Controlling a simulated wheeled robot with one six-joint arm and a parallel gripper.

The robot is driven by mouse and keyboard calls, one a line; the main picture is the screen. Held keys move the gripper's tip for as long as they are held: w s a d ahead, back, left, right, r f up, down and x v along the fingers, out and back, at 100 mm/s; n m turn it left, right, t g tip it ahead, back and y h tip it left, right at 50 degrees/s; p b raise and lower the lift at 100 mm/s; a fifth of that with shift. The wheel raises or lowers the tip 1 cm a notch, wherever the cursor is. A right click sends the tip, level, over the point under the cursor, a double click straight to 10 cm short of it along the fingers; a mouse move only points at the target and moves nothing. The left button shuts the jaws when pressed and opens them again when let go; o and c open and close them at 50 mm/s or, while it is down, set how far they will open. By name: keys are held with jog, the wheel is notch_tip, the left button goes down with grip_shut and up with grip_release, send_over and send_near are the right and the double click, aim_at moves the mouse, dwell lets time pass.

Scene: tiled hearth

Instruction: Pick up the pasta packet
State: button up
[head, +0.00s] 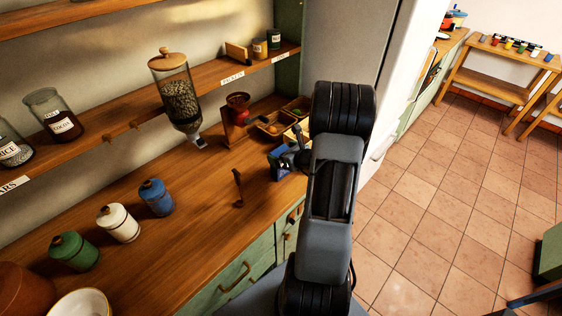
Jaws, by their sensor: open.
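A small blue packet-like thing (281,167) stands on the wooden counter, partly hidden by my arm's end; I take it for the pasta packet, but cannot read any print on it. My gripper (287,157) is at this blue thing, open. My wrist and arm come in from the right and hide part of the gripper. I cannot tell whether the fingers are around the blue thing or only beside it.
The counter holds a coffee grinder (236,112), wooden trays (274,125), a dark upright tool (238,188) and blue (157,198), white (118,224) and green (74,251) canisters. A dispenser (175,95) hangs at the shelf.

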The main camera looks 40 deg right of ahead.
jog(key=shift+w+a+f, duration=0.1)
jog(key=shift+w+f, duration=0.15)
jog(key=shift+w, duration=0.35)
jog(key=c, duration=1.3)
jog(key=shift+r, duration=0.1)
